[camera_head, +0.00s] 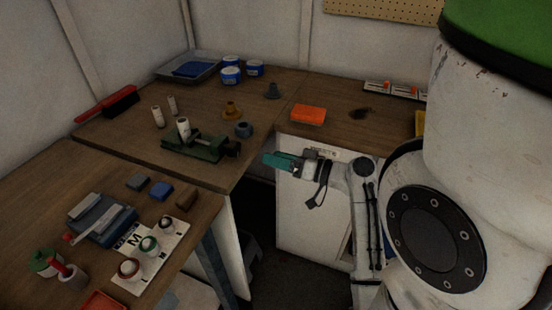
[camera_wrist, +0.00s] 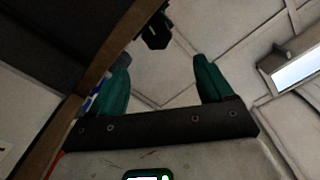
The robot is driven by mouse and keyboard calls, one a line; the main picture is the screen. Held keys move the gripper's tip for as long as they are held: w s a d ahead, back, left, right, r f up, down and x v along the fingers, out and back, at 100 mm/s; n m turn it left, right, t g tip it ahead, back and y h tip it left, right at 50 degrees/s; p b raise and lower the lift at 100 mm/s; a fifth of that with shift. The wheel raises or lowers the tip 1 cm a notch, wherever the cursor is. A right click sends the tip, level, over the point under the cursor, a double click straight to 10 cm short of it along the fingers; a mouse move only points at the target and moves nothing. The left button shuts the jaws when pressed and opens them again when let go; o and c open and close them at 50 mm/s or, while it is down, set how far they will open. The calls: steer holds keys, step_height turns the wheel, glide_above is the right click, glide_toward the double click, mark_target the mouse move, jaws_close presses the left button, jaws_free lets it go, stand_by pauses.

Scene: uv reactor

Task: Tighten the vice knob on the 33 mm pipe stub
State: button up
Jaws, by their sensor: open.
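The green vice (camera_head: 195,147) stands near the front edge of the wooden bench, with a pale upright pipe stub (camera_head: 183,129) at it. Its size mark is not readable, and I cannot tell how firmly it is clamped. The dark vice knob (camera_head: 233,149) is at the vice's right end. My gripper (camera_head: 267,158) is just right of the knob, apart from it. In the wrist view my gripper (camera_wrist: 161,60) has its two green fingers spread with nothing between them. A dark knob-like part (camera_wrist: 155,32) shows beyond the fingertips, probably the vice knob.
Two pale stubs (camera_head: 157,116) (camera_head: 172,105) stand behind the vice. A yellow-brown fitting (camera_head: 232,110) and a blue-grey ring (camera_head: 244,129) are close to the knob. An orange block (camera_head: 308,114) lies farther right. The bench edge (camera_wrist: 118,45) runs along the gripper's left in the wrist view.

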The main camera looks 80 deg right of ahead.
stand_by(0.4)
steer(key=b+v, duration=0.2)
steer(key=v, duration=0.8)
steer(key=shift+s, duration=0.4)
